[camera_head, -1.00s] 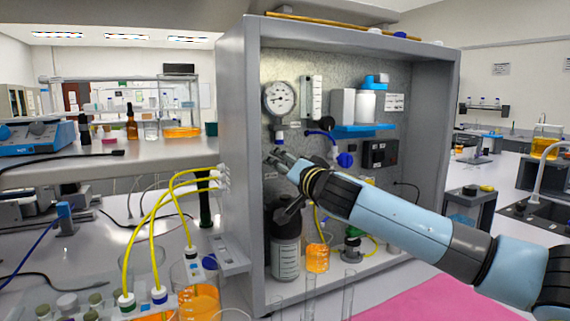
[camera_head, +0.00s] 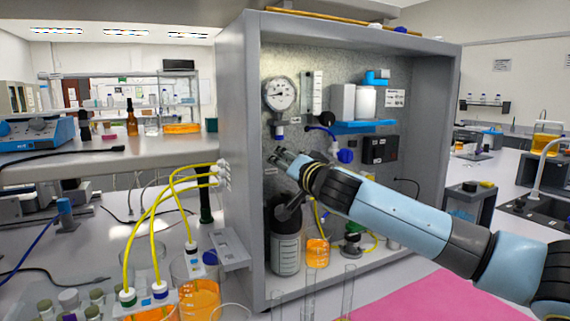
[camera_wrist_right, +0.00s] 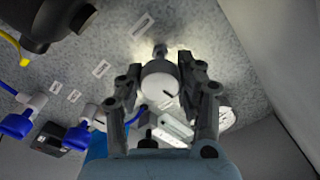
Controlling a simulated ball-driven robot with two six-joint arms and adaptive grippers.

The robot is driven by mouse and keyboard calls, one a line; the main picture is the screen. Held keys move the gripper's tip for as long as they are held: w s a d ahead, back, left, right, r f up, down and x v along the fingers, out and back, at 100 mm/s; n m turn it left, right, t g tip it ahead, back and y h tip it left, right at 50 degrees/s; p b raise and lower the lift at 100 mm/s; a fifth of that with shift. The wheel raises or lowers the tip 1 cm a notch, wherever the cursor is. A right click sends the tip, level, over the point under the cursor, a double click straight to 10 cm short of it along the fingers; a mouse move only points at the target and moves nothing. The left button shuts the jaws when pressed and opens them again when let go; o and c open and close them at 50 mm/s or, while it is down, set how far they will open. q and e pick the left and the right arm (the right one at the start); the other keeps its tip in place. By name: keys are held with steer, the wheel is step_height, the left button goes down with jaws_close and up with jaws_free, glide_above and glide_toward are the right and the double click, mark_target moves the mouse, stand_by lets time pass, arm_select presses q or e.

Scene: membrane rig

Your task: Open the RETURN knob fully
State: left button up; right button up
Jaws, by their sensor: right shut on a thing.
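In the right wrist view a round white knob (camera_wrist_right: 160,82) with a dark mark on its face sits on a short stem at the metal back panel. My right gripper (camera_wrist_right: 157,80) has one finger on each side of it and is shut on it. In the head view my right gripper (camera_head: 277,156) is at the panel's left part, below the pressure gauge (camera_head: 279,95), and its fingers hide the knob. Small labels sit on the panel, but their text is too small to read, so I cannot confirm the RETURN name. My left gripper is not in view.
The grey cabinet's left wall (camera_head: 232,150) stands close beside my right gripper. A blue valve handle (camera_head: 346,156) and a blue shelf (camera_head: 362,127) are to the right. A dark bottle (camera_head: 286,245) and an orange-filled beaker (camera_head: 317,253) stand below.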

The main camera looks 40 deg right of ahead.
steer(key=n, duration=1.2)
steer(key=shift+n, duration=0.3)
steer(key=n+p, duration=0.1)
steer(key=n, duration=0.3)
steer(key=shift+n, duration=0.3)
steer(key=n+p, duration=0.1)
steer(key=n, duration=0.3)
steer(key=shift+p, duration=0.4)
steer(key=n+p, duration=0.2)
steer(key=n, duration=0.3)
steer(key=shift+n, duration=0.4)
steer(key=n+p, duration=0.1)
steer(key=n, duration=0.3)
steer(key=shift+n+p, duration=0.3)
steer(key=shift+p, duration=0.1)
steer(key=shift+f+n, duration=0.1)
steer(key=shift+n, duration=1.5)
